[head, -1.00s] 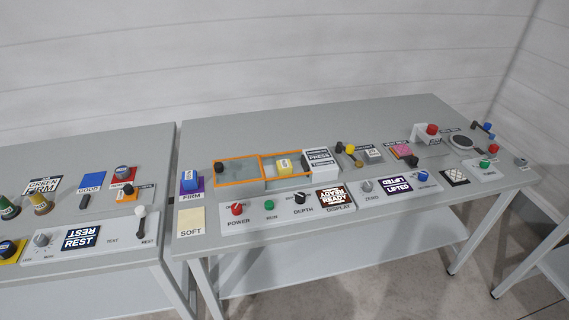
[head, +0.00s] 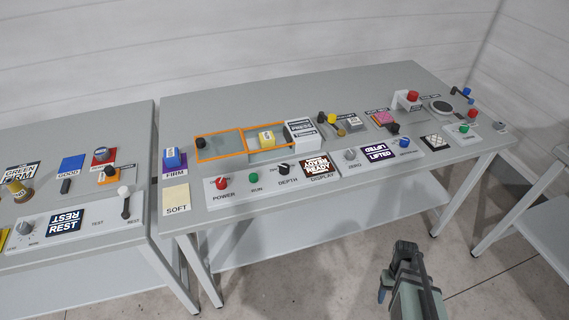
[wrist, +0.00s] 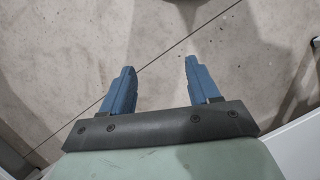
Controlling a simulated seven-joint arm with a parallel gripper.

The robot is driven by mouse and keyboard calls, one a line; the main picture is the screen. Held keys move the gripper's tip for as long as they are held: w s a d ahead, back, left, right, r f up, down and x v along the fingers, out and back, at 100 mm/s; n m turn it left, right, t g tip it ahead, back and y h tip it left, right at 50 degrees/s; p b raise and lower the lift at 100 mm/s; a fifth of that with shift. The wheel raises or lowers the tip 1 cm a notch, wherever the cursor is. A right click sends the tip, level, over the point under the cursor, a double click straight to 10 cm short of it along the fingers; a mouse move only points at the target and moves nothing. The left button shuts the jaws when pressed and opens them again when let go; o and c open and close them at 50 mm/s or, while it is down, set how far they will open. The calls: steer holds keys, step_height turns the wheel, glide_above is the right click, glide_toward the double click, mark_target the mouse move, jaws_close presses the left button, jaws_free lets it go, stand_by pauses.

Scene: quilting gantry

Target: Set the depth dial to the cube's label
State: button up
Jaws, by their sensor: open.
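The depth dial (head: 283,168) is a black knob on the white front panel, above the word DEPTH. A yellow cube (head: 267,139) with a small label sits in the right part of an orange-framed tray (head: 219,146); its label is too small to read. My gripper (head: 383,292) is in front of the table, low over the floor, well apart from the dial. In the wrist view my gripper (wrist: 157,75) has its two blue fingers apart, with only floor between them.
A red POWER knob (head: 222,182) and a green RUN button (head: 253,177) are left of the dial. A display reading READY (head: 318,167) is right of it. A white PRESS block (head: 301,133) stands behind. Floor before the table is clear.

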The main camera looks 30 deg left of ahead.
steer(key=w+a+r+n+t, duration=0.1)
steer(key=w+a+r, duration=0.2)
steer(key=w+r, duration=0.45)
steer(key=w+a+r+n+t, duration=0.1)
steer(key=w+a+r+n, duration=0.1)
steer(key=w+a+r, duration=0.4)
steer(key=w+a+r+n+t, duration=0.1)
steer(key=w+a+r, duration=0.2)
steer(key=r, duration=0.4)
steer(key=w+a+r+n+t, duration=0.1)
steer(key=w+a+r, duration=0.2)
steer(key=r, duration=0.5)
steer(key=w+a+r+n+t, duration=0.1)
steer(key=w+a+r, duration=0.2)
steer(key=r, duration=0.5)
steer(key=shift+w+a+h, duration=0.15)
steer(key=shift+w+h, duration=0.15)
steer(key=shift+w, duration=0.55)
steer(key=s+a+r+n, duration=0.15)
steer(key=a+r, duration=0.25)
steer(key=a, duration=0.4)
step_height(320, 180, up, 7)
steer(key=n+g+y, duration=0.1)
steer(key=n+y, duration=0.1)
steer(key=n, duration=0.2)
glide_above(285, 167)
step_height(285, 167, down, 13)
